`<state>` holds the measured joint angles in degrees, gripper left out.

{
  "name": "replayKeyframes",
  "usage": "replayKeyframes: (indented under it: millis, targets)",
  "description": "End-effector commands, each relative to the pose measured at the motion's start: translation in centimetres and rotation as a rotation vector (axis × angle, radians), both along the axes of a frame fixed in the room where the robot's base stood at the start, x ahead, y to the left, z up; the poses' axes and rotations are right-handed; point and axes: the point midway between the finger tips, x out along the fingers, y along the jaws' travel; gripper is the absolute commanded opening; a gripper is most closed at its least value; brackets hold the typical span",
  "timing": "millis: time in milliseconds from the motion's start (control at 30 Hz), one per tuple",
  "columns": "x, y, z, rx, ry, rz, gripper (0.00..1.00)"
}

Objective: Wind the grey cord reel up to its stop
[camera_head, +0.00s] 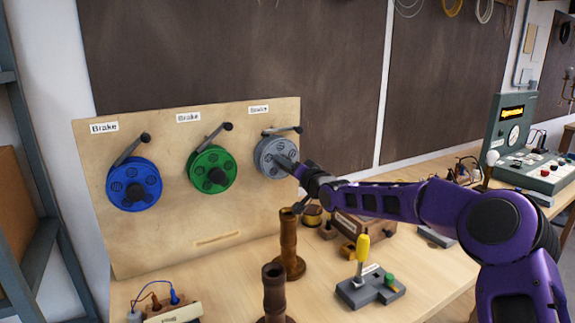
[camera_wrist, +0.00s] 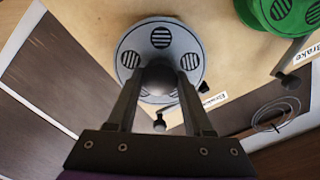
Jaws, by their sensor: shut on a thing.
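The grey cord reel (camera_head: 268,148) is the rightmost of three reels on an upright wooden board. It fills the upper middle of the wrist view (camera_wrist: 128,40), with round slotted openings in its face. My gripper (camera_head: 290,167) is at the front of this reel. In the wrist view its two fingers (camera_wrist: 158,92) are shut on the reel's dark round knob (camera_wrist: 160,76), one on each side. The fingers and my wrist hide part of the reel in the head view. Its brake lever (camera_head: 282,130) runs above it, ending in a black ball.
A green reel (camera_head: 201,160) and a blue reel (camera_head: 120,188) have their own brake levers. Two brown turned posts (camera_head: 288,245), a yellow-handled switch box (camera_head: 370,288) and a plug block (camera_head: 172,313) stand on the bench below. A green instrument (camera_head: 540,170) stands far right.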

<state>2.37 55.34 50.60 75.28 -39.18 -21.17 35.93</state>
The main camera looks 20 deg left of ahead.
Motion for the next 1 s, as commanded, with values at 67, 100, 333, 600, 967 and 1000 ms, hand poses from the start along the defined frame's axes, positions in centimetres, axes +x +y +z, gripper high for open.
replayKeyframes:
  millis: [67,100,333,600,967,1000]
  targets:
    - [0.0,0.0,-0.2,0.0,0.005,0.0,0.0]
    - [0.0,0.0,-0.2,0.0,0.005,0.0,0.0]
    - [0.0,0.0,-0.1,0.0,0.004,0.0,0.75]
    - [0.0,0.0,0.0,0.001,0.001,0.0,0.81]
    - [-1.8,-2.3,-0.1,-0.003,-0.001,-0.002,0.81]
    - [-2.3,-2.9,-0.1,-0.003,-0.001,-0.002,0.81]
